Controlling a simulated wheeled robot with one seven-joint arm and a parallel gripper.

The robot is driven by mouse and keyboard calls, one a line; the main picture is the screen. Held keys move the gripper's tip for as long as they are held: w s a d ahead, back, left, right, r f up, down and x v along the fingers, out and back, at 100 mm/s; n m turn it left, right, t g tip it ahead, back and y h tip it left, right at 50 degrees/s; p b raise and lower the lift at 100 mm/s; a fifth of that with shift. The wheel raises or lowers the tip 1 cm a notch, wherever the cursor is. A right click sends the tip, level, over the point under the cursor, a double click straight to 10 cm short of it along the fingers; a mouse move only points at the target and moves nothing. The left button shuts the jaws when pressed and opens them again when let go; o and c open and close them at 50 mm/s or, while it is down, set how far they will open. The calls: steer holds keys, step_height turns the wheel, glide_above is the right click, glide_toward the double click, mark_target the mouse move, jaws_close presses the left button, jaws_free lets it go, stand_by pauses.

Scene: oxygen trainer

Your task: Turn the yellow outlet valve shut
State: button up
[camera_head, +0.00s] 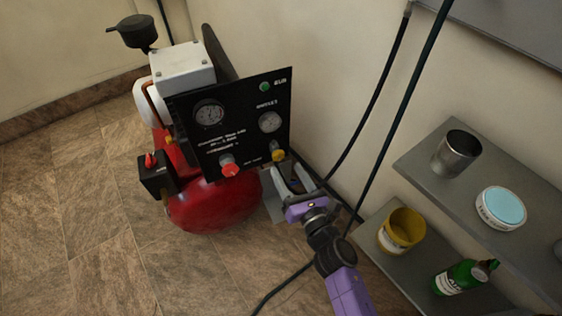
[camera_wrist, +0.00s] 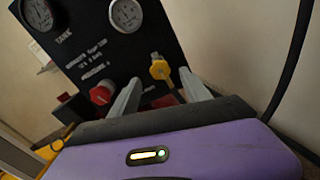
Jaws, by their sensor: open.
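The yellow outlet valve (camera_head: 278,155) is on the lower right of the black panel (camera_head: 240,105), below the right gauge. In the wrist view the yellow valve (camera_wrist: 160,68) shows ahead of my gripper, in the gap between the two fingers. My gripper (camera_head: 292,178) is open and empty, just right of and below the valve in the head view. In the wrist view my gripper's fingers (camera_wrist: 160,95) point toward the panel, with the valve beyond them. I cannot tell how far the valve is from the fingertips.
A red knob (camera_head: 229,167) sits left of the yellow valve on the panel. The red tank (camera_head: 213,203) is below. A grey shelf (camera_head: 425,165) with a metal cup (camera_head: 457,153) and several containers stands at right. Black cables hang between shelf and compressor. Floor at left is clear.

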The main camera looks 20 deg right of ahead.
mark_target(280, 157)
steer(key=w+b, duration=0.1)
steer(key=w, duration=0.3)
steer(key=shift+f, duration=0.1)
steer(key=shift+w+b, duration=0.35)
steer(key=shift+w, duration=0.5)
jaws_close()
